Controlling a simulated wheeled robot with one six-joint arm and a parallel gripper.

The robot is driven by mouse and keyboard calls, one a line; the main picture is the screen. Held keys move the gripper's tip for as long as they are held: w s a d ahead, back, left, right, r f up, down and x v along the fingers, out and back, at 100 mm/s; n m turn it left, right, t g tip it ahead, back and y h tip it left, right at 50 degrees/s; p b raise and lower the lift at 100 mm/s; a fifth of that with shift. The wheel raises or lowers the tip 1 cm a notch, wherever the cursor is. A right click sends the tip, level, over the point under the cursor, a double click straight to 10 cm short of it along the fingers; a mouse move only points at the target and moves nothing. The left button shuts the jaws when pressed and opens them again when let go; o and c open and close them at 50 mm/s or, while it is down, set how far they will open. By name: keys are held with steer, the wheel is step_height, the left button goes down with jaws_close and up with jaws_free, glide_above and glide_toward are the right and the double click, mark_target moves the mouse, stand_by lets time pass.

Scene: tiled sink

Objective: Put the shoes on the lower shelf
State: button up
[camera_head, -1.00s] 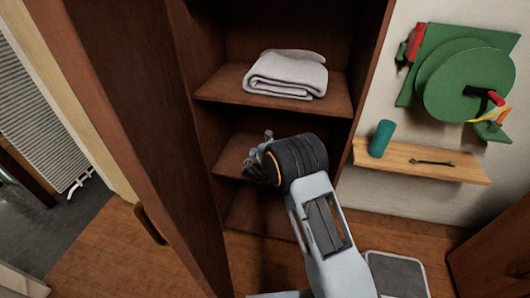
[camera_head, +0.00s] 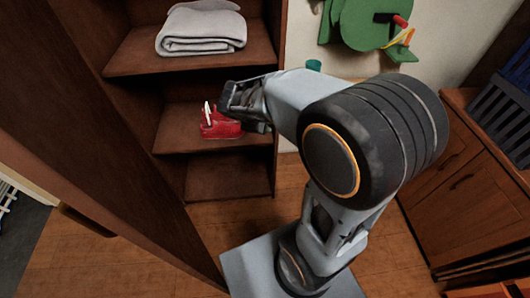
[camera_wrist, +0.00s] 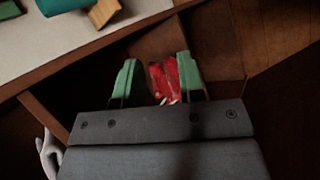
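The red shoes (camera_head: 218,127) sit on the shelf (camera_head: 176,135) below the towel, near its front right side. In the wrist view, the red shoes (camera_wrist: 163,78) show between two green fingertips. My gripper (camera_head: 232,102) is at the shelf's front, close by the shoes and partly in front of them. In the wrist view, my gripper (camera_wrist: 157,78) has its fingers apart, with a gap left of the shoes. I cannot tell whether the right finger touches them.
A folded grey towel (camera_head: 201,28) lies on the shelf above. A lower compartment floor (camera_head: 228,180) looks empty. The cabinet's open door (camera_head: 95,150) stands at left. A wooden drawer unit (camera_head: 450,170) is at right.

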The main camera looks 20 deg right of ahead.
steer(key=s+a+m+y, duration=0.2)
steer(key=s+m+y, duration=0.1)
steer(key=s, duration=0.3)
steer(key=s+a+r+m+y, duration=0.1)
steer(key=s+a+m+y, duration=0.2)
steer(key=s+m, duration=0.3)
steer(key=shift+a+m+y, duration=0.3)
step_height(320, 180, up, 17)
steer(key=p, duration=1.5)
steer(key=shift+s+a, duration=0.15)
steer(key=shift+a, duration=0.15)
steer(key=shift+d, duration=0.1)
